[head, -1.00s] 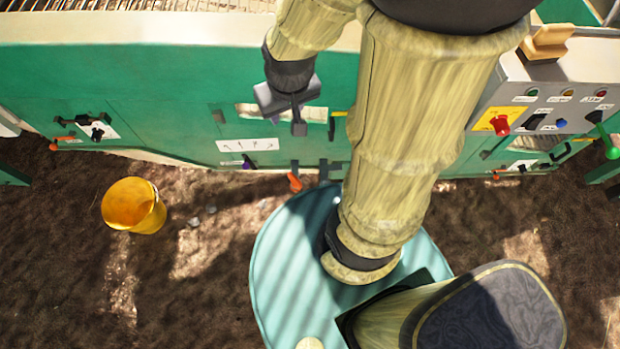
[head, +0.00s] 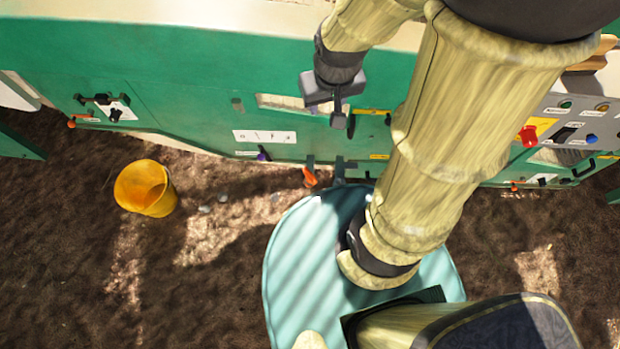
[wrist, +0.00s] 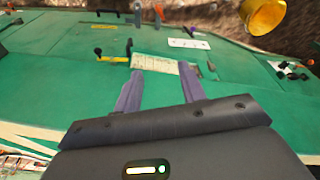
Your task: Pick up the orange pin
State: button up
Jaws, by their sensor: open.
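Several small orange parts show on the green machine, and I cannot be sure which one is the pin. The most prominent orange pin (head: 310,178) sticks out at the machine's lower edge, beside dark brackets, in the head view. An orange bit also shows near the top of the wrist view (wrist: 158,12). Another orange part (head: 72,124) is at the far left. My gripper (head: 338,118) hangs near the machine's side, above and slightly right of the prominent pin in the picture. In the wrist view my gripper (wrist: 159,83) is open and empty, its fingers apart before a slotted pale panel.
A yellow bucket (head: 146,188) stands on brown ground at left. The green machine (head: 180,80) spans the view. A control panel with a red knob (head: 527,136) is at right.

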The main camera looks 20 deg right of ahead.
aim_at(309, 172)
jog(key=w+a+f+n+b, duration=0.1)
jog(key=w+f+b, duration=0.3)
jog(key=f+b, duration=0.7)
jog(key=w+f+n+g+h+b, duration=0.1)
jog(key=w+f+b, duration=0.3)
jog(key=f+b, duration=0.7)
jog(key=w+a+f+n+h+b, duration=0.1)
jog(key=w+f+b, duration=0.3)
jog(key=f+b, duration=0.7)
notch_tip(309, 172, down, 14)
jog(key=shift+a+r+n+g, duration=0.15)
jog(key=shift+a+n+g, duration=0.15)
jog(key=shift+n+g, duration=0.1)
jog(key=shift+b, duration=0.3)
jog(key=f+b, duration=0.1)
jog(key=f, duration=0.3)
jog(key=d+f+b, duration=0.1)
jog(key=f+b, duration=0.1)
jog(key=f, duration=0.2)
jog(key=w+d+f+b, duration=0.1)
jog(key=f+b, duration=0.1)
jog(key=f, duration=0.2)
jog(key=shift+d, duration=0.1)
jog(key=f+b, duration=0.2)
jog(key=f, duration=0.1)
jog(key=f+b, duration=0.1)
jog(key=f, duration=0.1)
jog(key=shift+w+d+f+b, duration=0.15)
jog(key=shift+w+d+b, duration=0.15)
jog(key=shift+b, duration=0.1)
